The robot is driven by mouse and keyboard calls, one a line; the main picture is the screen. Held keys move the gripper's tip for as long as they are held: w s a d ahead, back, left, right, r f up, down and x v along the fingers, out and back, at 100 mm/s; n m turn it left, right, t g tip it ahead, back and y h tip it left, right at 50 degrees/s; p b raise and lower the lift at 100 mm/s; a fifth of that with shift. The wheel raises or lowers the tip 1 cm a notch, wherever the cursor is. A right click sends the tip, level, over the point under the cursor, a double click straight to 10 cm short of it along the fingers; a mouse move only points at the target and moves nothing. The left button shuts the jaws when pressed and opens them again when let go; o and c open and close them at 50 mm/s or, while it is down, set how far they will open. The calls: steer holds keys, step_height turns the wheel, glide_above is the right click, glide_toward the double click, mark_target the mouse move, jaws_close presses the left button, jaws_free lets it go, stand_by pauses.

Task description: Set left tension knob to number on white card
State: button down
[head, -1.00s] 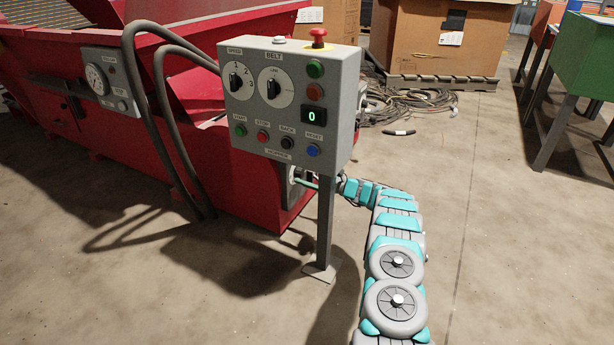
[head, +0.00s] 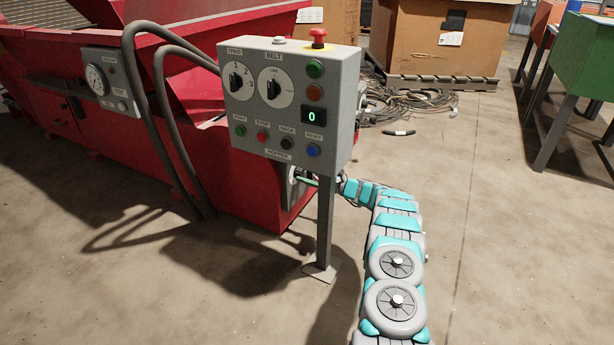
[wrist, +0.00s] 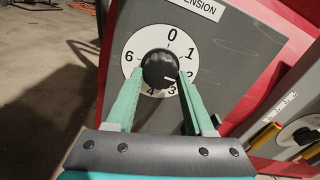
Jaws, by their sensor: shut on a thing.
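In the wrist view a black round knob (wrist: 160,68) sits in the middle of a white dial (wrist: 133,52) with numbers around its edge, 0 at the top. A label ending in "ENSION" (wrist: 198,7) is above it. My gripper (wrist: 162,76) has its two green fingers on either side of the knob, closed on it. A white mark on the knob points to the lower right, roughly between 2 and 3; the right finger partly covers the 2. In the head view my gripper (head: 305,181) is mostly hidden behind the control box post. I cannot make out a number on any white card.
A grey control box (head: 343,110) on a post (head: 326,225) stands close to my arm. Red machinery (head: 60,150) is at the left. In the wrist view a second panel with a white dial (wrist: 299,131) is at the right.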

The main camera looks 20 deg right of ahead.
steer(key=m, duration=0.3)
steer(key=shift+a, duration=0.15)
steer(key=m, duration=0.5)
steer(key=shift+s+m, duration=0.1)
steer(key=shift+m, duration=0.2)
stand_by(0.3)
steer(key=shift+c, duration=1.4)
jaws_free()
steer(key=v, duration=0.7)
steer(key=shift+s+d, duration=0.25)
steer(key=shift+s, duration=0.1)
